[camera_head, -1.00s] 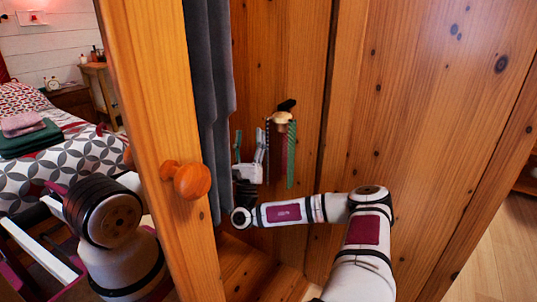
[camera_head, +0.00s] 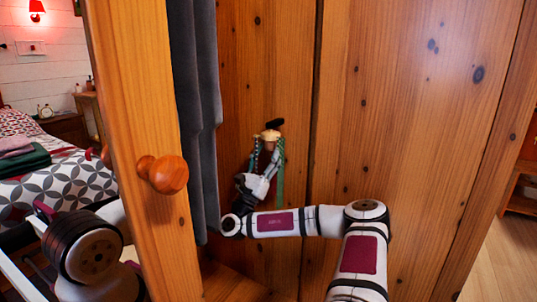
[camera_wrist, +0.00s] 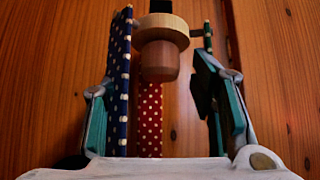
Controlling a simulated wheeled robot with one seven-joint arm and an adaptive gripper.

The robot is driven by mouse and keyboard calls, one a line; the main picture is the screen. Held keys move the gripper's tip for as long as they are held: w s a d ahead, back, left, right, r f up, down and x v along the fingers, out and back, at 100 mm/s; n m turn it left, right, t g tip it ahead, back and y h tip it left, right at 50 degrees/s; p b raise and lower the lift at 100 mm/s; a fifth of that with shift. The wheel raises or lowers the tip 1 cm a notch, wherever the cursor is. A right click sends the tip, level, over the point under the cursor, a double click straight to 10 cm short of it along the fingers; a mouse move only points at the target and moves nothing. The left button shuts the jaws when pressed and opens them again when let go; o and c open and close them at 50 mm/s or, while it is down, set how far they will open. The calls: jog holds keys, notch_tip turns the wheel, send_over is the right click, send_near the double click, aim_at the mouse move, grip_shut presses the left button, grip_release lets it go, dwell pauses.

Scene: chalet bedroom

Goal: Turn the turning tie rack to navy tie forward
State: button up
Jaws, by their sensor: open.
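The tie rack has a round wooden hub (camera_head: 268,136) on a dark bracket (camera_head: 274,124) at the wardrobe's inner wall. The hub (camera_wrist: 161,38) and the reddish-brown knob (camera_wrist: 159,62) below it are large in the wrist view. A navy tie with white dots (camera_wrist: 119,75) hangs left, a red dotted tie (camera_wrist: 149,118) behind, and a green tie (camera_wrist: 207,38) right, partly hidden by a finger. The green tie (camera_head: 281,182) also shows in the head view. My gripper (camera_head: 267,166) is open below the hub, its fingers (camera_wrist: 156,78) on either side of the knob. Finger contact with the ties is unclear.
Grey cloth (camera_head: 203,110) hangs just left of my gripper. The wooden door edge with its round knob (camera_head: 163,174) stands in front, at left. Wood panels (camera_head: 420,130) close the right side. A bed (camera_head: 60,185) lies beyond the door.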

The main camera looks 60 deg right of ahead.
jog(key=shift+d+r, duration=0.35)
jog(key=c, duration=1.1)
jog(key=shift+c, duration=0.2)
